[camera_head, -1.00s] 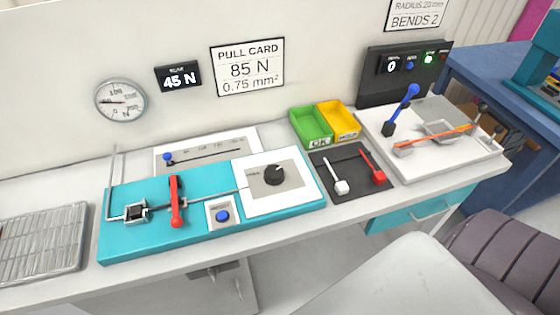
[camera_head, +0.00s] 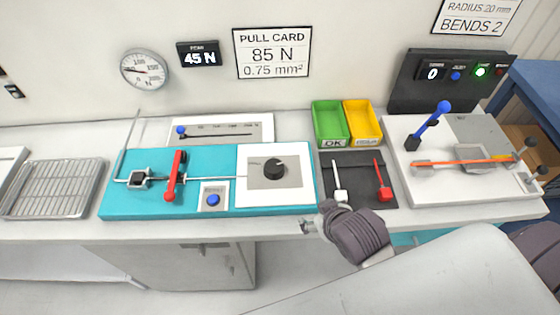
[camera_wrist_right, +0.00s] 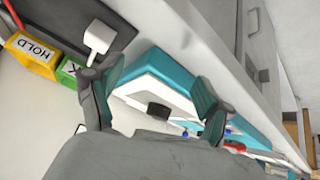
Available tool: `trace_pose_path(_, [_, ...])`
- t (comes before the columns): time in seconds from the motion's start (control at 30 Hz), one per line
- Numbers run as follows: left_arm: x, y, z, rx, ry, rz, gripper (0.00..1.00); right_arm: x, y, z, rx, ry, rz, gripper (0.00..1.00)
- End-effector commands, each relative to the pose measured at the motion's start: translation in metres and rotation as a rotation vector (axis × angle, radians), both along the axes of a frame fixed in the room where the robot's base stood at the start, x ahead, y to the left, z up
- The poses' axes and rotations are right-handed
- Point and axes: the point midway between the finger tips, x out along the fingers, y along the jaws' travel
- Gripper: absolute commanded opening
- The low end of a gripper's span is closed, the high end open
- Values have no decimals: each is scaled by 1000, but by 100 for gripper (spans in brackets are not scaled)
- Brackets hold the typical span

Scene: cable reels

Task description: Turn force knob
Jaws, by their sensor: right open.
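The black force knob (camera_head: 273,168) sits on a white plate (camera_head: 254,203) at the right end of the teal test board (camera_head: 150,208). The knob also shows in the right wrist view (camera_wrist_right: 158,109), between and beyond the fingers. My right gripper (camera_head: 307,225) is at the bench's front edge, to the right of and nearer than the knob, apart from it. In the right wrist view the gripper (camera_wrist_right: 148,84) has its fingers spread wide, with nothing between them. My left gripper is in neither view. The display (camera_head: 198,54) reads 45 N, and the pull card (camera_head: 273,53) reads 85 N.
A red lever (camera_head: 174,176) and a blue button (camera_head: 213,200) are on the teal board. A dark mat (camera_head: 358,198) with a white and a red tool lies right of it, before the green (camera_head: 330,123) and yellow (camera_head: 363,122) bins. A wire tray (camera_head: 55,189) stands left.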

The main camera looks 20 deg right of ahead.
Motion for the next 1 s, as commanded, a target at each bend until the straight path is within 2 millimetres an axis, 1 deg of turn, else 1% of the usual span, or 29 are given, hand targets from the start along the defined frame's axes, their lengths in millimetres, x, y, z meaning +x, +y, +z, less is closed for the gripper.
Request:
trace_pose_path(0.03, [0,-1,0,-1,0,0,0,22,2,12,-15,-86,7,80])
trace_pose_path(0.07, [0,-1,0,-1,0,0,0,35,4,20,-22,-140,13,80])
trace_pose_path(0.1, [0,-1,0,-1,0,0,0,52,6,32,-32,-216,20,80])
trace_pose_path(0.17, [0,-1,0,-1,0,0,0,77,12,54,-49,-338,38,80])
trace_pose_path(0.2, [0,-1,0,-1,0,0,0,94,17,71,-60,-424,56,80])
trace_pose_path(0.27, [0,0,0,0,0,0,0,118,27,100,-78,-568,90,80])
trace_pose_path(0.3, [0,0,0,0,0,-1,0,133,36,123,-90,-674,122,80])
trace_pose_path(0.37, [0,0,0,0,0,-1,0,153,54,163,-110,-850,189,80])
trace_pose_path(0.4, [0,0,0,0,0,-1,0,163,71,192,-124,-977,250,80])
trace_pose_path(0.47, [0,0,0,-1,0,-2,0,170,102,237,-146,-1176,368,80])
trace_pose_path(0.5, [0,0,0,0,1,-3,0,168,125,263,-162,-1303,464,80])
trace_pose_path(0.57, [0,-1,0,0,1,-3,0,159,161,294,-189,-1474,630,80])
trace_pose_path(0.6, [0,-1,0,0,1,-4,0,149,185,308,-209,-1575,756,80])
trace_pose_path(0.63, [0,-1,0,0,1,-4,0,139,203,315,-225,-1641,859,80])
trace_pose_path(0.67, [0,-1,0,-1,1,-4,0,130,219,319,-243,-1697,967,80])
trace_pose_path(0.7, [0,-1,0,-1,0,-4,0,117,240,318,-271,-1758,1123,80])
trace_pose_path(0.73, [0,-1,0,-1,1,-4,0,107,253,314,-295,-1791,1245,80])
trace_pose_path(0.77, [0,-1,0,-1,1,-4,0,98,265,307,-322,-1809,1371,80])
trace_pose_path(0.8, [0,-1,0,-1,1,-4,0,88,277,293,-359,-1815,1547,80])
trace_pose_path(0.83, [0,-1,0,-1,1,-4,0,81,283,280,-392,-1801,1684,80])
trace_pose_path(0.87, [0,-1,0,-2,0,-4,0,77,286,265,-428,-1772,1819,80])
trace_pose_path(0.9, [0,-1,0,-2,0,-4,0,74,286,244,-478,-1709,2001,80])
trace_pose_path(0.93, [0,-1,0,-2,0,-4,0,75,281,227,-520,-1639,2135,80])
trace_pose_path(0.97, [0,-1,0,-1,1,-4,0,77,274,210,-562,-1553,2262,80])
trace_pose_path(1.0, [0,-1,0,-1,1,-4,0,84,259,188,-621,-1412,2424,80])
